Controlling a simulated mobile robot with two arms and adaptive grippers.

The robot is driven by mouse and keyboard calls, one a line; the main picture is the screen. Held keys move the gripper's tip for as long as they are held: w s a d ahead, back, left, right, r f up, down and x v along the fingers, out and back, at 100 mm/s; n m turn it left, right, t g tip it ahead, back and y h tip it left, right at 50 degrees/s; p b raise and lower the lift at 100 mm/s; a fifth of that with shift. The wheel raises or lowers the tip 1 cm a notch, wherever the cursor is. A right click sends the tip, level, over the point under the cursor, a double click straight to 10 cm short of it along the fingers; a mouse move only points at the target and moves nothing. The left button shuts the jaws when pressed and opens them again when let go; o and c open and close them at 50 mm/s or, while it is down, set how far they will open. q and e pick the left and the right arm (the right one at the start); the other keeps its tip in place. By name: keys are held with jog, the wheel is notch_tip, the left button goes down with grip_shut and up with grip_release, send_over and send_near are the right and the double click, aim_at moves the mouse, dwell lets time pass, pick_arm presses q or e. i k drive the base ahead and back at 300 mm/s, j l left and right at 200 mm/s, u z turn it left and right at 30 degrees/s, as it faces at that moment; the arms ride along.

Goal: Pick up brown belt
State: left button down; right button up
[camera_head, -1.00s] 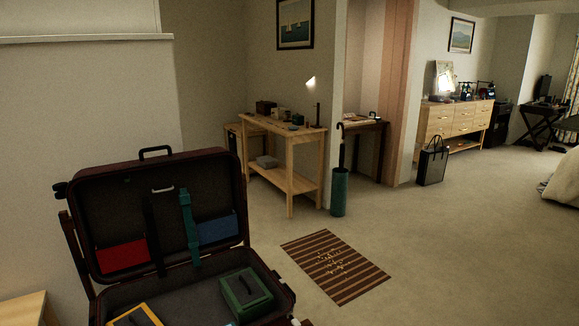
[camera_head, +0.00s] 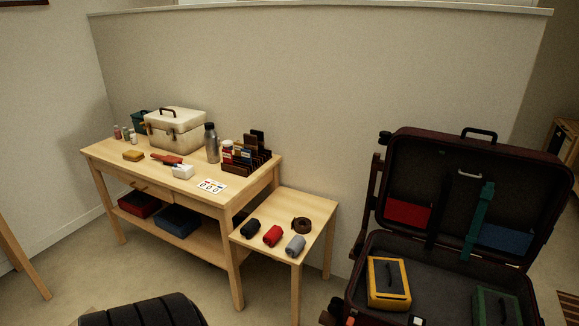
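A brown belt (camera_head: 301,225), coiled into a ring, lies on the small wooden side table (camera_head: 325,207) near its right edge. Beside it on the same table lie a grey roll (camera_head: 296,246), a red roll (camera_head: 272,236) and a black roll (camera_head: 250,228). Nothing covers the belt. Neither of my grippers is in view.
An open dark red suitcase (camera_head: 544,185) stands right of the side table, with a yellow case (camera_head: 389,283) and a green case inside. A longer wooden table (camera_head: 108,153) on the left carries a metal box, bottle and rack. A black ribbed object (camera_head: 145,312) is at the bottom.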

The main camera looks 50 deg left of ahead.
aim_at(297, 223)
jog(key=u, duration=1.6)
jog(key=i+j, duration=0.1)
